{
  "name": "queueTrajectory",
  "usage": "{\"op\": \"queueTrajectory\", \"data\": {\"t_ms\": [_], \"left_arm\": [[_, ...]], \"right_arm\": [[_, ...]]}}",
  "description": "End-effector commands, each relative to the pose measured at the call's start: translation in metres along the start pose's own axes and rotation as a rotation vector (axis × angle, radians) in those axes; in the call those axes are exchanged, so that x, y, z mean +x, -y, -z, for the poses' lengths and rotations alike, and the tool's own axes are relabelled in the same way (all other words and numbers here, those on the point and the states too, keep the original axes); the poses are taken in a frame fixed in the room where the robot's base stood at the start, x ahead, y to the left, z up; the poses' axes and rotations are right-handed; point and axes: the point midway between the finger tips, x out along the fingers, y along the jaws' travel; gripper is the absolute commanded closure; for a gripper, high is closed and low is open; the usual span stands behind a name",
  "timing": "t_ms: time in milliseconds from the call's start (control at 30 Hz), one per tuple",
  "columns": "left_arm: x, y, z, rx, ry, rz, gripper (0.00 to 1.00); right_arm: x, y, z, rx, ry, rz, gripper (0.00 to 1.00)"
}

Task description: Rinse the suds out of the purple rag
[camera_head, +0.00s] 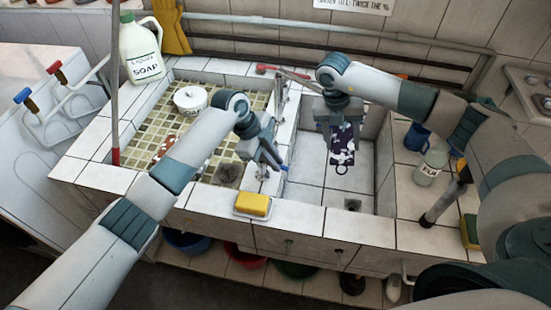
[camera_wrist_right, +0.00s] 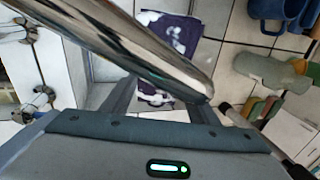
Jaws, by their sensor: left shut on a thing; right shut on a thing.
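The purple rag (camera_head: 342,148) hangs from my right gripper (camera_head: 338,122) into the right-hand basin. White suds patches show on it. My right gripper is shut on the rag. In the right wrist view the rag (camera_wrist_right: 172,32) shows on both sides of the chrome spout (camera_wrist_right: 130,45), which hides part of it. My left gripper (camera_head: 275,160) is shut at the divider between the basins, beside a small blue-tipped part (camera_head: 284,168) that looks like a tap lever. Its fingers partly hide what they hold. No water stream can be made out.
A yellow sponge (camera_head: 252,205) lies in a dish on the front ledge. A soap jug (camera_head: 140,50) stands at the back left. A jar (camera_head: 431,165) and blue mug (camera_head: 417,137) stand right of the basin.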

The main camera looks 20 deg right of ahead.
Motion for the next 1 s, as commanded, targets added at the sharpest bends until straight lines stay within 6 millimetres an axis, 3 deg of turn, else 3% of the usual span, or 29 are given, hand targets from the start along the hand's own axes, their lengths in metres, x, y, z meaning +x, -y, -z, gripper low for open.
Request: {"op": "queueTrajectory", "data": {"t_ms": [233, 533, 567, 633, 1000], "left_arm": [[-0.0022, -0.0056, -0.0011, 0.13, -0.028, -0.054, 1.0], [-0.0024, -0.0061, -0.001, 0.14, -0.03, -0.057, 1.0], [-0.0024, -0.0061, -0.001, 0.14, -0.03, -0.057, 0.85], [-0.0024, -0.0061, -0.0009, 0.14, -0.03, -0.057, 0.7], [-0.004, -0.0061, -0.0011, 0.139, -0.029, -0.057, 0.7]], "right_arm": [[-0.0001, 0.0, -0.0001, 0.0, 0.0, 0.0, 0.68], [-0.0001, 0.0, 0.0, 0.0, 0.0, 0.0, 0.68], [-0.0001, 0.0, 0.0, 0.0, 0.0, 0.0, 0.68], [-0.0001, 0.0, 0.0, 0.0, 0.0, 0.0, 0.68], [-0.0001, 0.0, -0.0001, 0.0, 0.0, 0.0, 0.68]]}}
